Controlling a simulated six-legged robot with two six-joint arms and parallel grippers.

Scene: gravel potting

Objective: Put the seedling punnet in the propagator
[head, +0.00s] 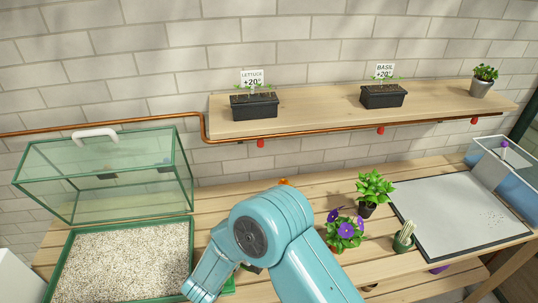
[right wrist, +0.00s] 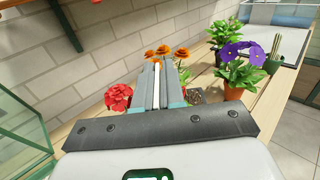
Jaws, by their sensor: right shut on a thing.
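Two black seedling punnets stand on the wall shelf: the lettuce punnet (head: 254,106) to the left and the basil punnet (head: 383,96) to the right, each with small sprouts and a "+20°" sign behind. The propagator (head: 118,210) is at the left, with a green frame, a pale gravel bed and its clear lid (head: 95,175) raised. My right arm crosses the bottom middle of the head view and hides its fingertips. In the right wrist view my right gripper (right wrist: 157,85) is shut on a thin pale strip, which I cannot identify. My left gripper is out of view.
A wooden shelf (head: 320,106) with a copper pipe below runs along the brick wall. On the slatted bench (head: 320,182) are a leafy plant (head: 373,187), a purple flower (head: 345,230), a cactus (head: 404,237) and a grey mat (head: 450,215). Red (right wrist: 118,97) and orange flowers (right wrist: 163,51) stand beyond the fingers.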

